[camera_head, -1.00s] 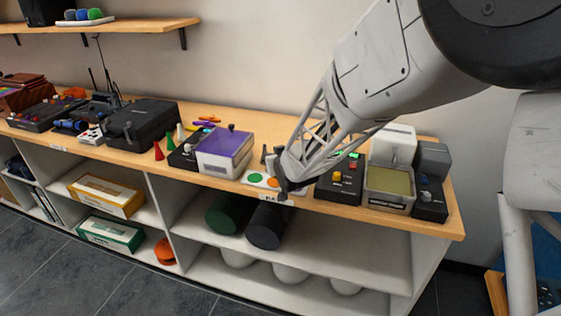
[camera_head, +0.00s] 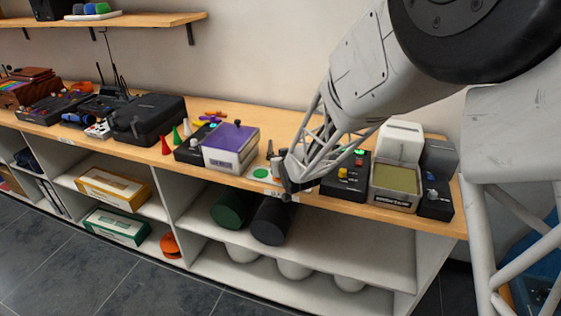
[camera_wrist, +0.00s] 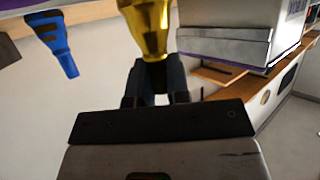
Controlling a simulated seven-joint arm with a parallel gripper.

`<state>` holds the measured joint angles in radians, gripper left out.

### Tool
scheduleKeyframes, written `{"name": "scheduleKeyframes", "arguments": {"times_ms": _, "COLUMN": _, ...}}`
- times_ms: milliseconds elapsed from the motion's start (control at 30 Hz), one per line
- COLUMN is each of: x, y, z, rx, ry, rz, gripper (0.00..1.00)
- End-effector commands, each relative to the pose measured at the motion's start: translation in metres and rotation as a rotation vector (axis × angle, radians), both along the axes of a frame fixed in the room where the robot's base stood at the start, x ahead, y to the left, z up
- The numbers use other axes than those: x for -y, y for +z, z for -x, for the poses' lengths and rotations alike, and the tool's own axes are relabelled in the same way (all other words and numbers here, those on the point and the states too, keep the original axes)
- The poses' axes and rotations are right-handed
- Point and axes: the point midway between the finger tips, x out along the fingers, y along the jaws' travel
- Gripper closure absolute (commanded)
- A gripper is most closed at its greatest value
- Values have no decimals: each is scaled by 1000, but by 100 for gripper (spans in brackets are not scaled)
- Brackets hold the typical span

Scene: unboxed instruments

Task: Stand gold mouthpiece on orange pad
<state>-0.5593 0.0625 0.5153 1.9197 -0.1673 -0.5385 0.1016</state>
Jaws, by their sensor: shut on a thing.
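The gold mouthpiece (camera_wrist: 147,28) is at the top centre of the wrist view, its upper part cut off by the frame edge. My gripper (camera_wrist: 154,72) is shut on its narrow lower end. In the head view my gripper (camera_head: 286,182) is at the shelf's front edge, in front of a white board (camera_head: 249,174) with a green pad (camera_head: 260,173). The mouthpiece cannot be made out there. The orange pad is not clearly visible now; my gripper covers that part of the board.
A purple-topped box (camera_head: 231,147) stands left of the board. A black control box (camera_head: 345,178) and a box with an olive top (camera_head: 394,178) stand to the right. Small grey pieces (camera_head: 276,164) stand behind the board. Red cones (camera_head: 165,145) are further left.

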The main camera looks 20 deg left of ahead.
Motion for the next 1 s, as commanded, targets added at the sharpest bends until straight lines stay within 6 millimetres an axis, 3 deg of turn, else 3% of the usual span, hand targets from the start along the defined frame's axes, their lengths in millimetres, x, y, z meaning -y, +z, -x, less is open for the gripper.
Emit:
{"name": "scheduleKeyframes", "arguments": {"times_ms": 467, "x": 0, "y": -5, "z": 0, "rx": 1, "ry": 0, "rz": 1, "gripper": 100}}
{"name": "scheduleKeyframes", "arguments": {"times_ms": 500, "x": 0, "y": -6, "z": 0, "rx": 1, "ry": 0, "rz": 1, "gripper": 80}}
{"name": "scheduleKeyframes", "arguments": {"times_ms": 633, "x": 0, "y": -5, "z": 0, "rx": 1, "ry": 0, "rz": 1, "gripper": 60}}
{"name": "scheduleKeyframes", "arguments": {"times_ms": 1000, "x": 0, "y": -4, "z": 0, "rx": 1, "ry": 0, "rz": 0, "gripper": 58}}
